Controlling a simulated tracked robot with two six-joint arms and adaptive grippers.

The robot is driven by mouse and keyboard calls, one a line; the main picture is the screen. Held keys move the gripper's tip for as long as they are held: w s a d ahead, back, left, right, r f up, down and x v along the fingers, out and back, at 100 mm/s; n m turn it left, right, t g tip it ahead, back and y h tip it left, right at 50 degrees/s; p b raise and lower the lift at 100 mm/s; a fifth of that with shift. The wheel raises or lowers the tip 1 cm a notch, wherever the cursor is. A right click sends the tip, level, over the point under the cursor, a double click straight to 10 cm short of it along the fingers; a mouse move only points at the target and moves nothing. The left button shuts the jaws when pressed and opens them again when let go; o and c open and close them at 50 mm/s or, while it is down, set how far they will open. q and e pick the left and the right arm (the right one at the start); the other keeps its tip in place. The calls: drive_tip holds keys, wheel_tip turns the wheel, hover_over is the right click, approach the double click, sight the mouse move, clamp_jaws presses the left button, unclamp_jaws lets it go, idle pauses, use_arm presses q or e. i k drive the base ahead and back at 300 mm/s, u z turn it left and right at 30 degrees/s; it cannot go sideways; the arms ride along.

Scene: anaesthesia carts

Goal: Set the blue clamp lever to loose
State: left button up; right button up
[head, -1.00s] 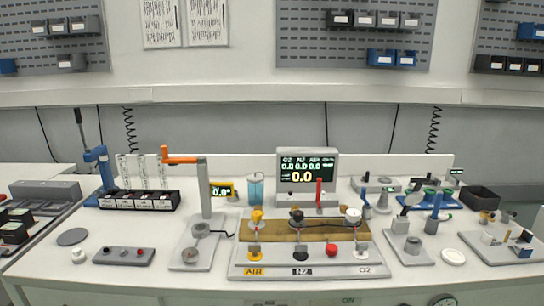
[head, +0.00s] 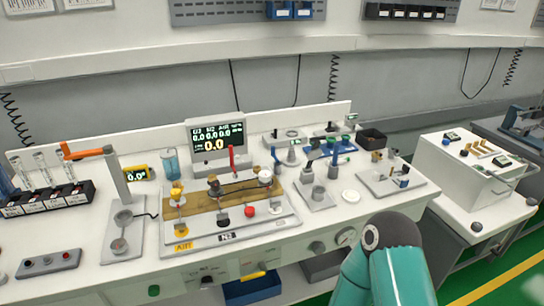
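Several blue parts stand at the back right of the bench, and I cannot tell for certain which is the clamp lever. One slim blue lever (head: 276,158) stands upright just right of the monitor. A blue part (head: 335,157) rises from a grey stand to its right. A small blue piece (head: 404,183) sits on the grey plate at the bench's right end. They are too small to read a loose or tight setting. A teal arm of mine enters at the bottom right, in front of the bench edge. Neither gripper's fingers show.
A gas panel (head: 240,226) with yellow, black and red knobs fills the bench middle. A monitor (head: 216,133) stands behind it. An orange-handled post (head: 115,180) stands left. A white cart (head: 470,180) is at right, with green floor (head: 490,278) beside it.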

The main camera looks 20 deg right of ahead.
sight(278, 164)
drive_tip(key=z, duration=2)
drive_tip(key=i, duration=0.1)
drive_tip(key=u, duration=3.1)
drive_tip(key=k, duration=1.2)
drive_tip(key=z, duration=0.65)
drive_tip(key=i, duration=1)
